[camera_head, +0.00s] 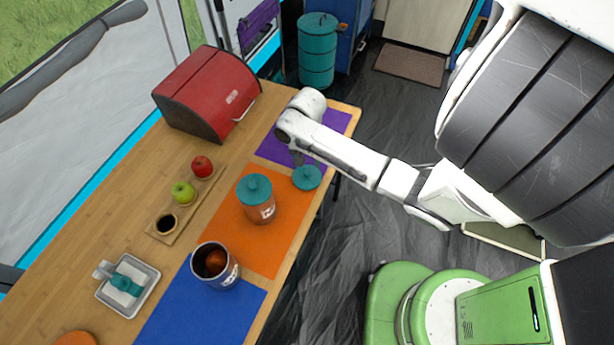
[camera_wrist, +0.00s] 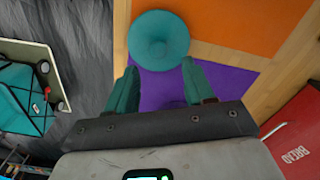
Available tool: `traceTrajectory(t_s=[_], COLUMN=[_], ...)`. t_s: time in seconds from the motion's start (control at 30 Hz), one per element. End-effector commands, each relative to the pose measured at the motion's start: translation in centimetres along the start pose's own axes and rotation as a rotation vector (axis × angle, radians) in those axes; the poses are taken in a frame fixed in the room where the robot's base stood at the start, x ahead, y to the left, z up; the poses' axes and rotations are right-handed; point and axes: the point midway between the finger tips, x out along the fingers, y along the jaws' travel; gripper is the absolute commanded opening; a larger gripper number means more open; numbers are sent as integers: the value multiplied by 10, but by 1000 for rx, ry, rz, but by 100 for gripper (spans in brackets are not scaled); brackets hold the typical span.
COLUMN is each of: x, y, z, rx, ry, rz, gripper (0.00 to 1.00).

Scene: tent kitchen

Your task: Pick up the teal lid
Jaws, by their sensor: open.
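A loose round teal lid (camera_head: 306,177) with a raised centre lies near the table's edge, by the border of the orange and purple mats. It also shows in the wrist view (camera_wrist: 158,40), just ahead of my fingertips. My gripper (camera_wrist: 158,66) is open and empty, its teal fingers spread apart over the purple mat. In the head view my gripper (camera_head: 297,158) points down beside the lid, partly hidden by my arm.
A red bread box (camera_head: 207,92) stands at the back. A wooden board (camera_head: 158,237) holds an apple, a green fruit and a dark cup. A tray (camera_head: 151,300) is at the left.

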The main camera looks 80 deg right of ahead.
Motion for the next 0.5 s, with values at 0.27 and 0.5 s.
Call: traceTrajectory(t_s=[0.27, 0.5], x=[37, 47], y=[1, 1], z=[7, 7], rx=[0, 0], ry=[-1, 0], rz=[3, 1], gripper=[53, 53])
